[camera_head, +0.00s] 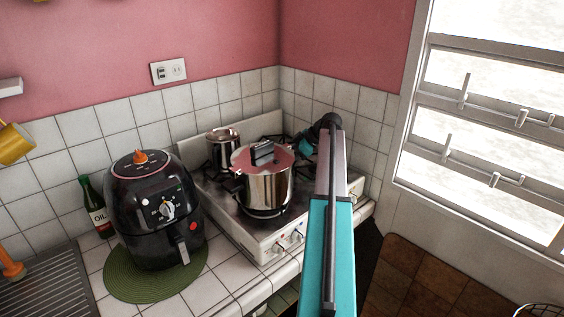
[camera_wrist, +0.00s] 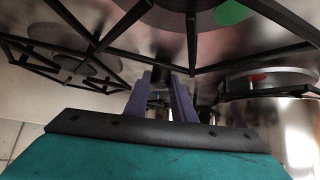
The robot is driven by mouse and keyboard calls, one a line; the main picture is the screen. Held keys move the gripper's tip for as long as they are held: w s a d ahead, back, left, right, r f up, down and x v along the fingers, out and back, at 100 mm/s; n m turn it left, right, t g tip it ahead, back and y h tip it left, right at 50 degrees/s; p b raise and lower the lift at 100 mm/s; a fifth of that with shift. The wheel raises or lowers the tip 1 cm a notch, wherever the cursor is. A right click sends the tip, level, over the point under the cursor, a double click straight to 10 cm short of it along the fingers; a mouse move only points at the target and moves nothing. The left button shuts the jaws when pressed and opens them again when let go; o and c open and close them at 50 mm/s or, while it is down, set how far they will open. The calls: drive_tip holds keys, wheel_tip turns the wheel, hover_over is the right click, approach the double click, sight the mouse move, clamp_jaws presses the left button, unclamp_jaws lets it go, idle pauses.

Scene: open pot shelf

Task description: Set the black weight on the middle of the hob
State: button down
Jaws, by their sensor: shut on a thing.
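The white-sided hob (camera_head: 222,201) has a steel top and black pan supports, and fills the upper part of the wrist view (camera_wrist: 133,58). My gripper (camera_wrist: 162,82) shows there as two purple fingers over the middle of the hob, between the burners. They are shut on a small dark thing, which looks like the black weight (camera_wrist: 160,71). It is close to the steel top; whether it touches I cannot tell. In the head view the fingers and the weight are hidden behind my arm and the big pot.
A big steel pot (camera_head: 266,190) with a lid stands on the front of the hob, and a smaller pot (camera_head: 223,149) at the back left. A black air fryer (camera_head: 157,220) on a green mat (camera_head: 132,287) and an oil bottle (camera_head: 95,208) stand left. The window (camera_head: 488,120) is right.

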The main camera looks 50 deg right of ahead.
drive_tip(key=shift+f, duration=0.25)
drive_tip(key=shift+f, duration=0.15)
drive_tip(key=c, duration=1.5)
unclamp_jaws()
drive_tip(key=shift+r, duration=0.25)
drive_tip(key=b+v, duration=0.3)
drive_tip(key=v, duration=0.9)
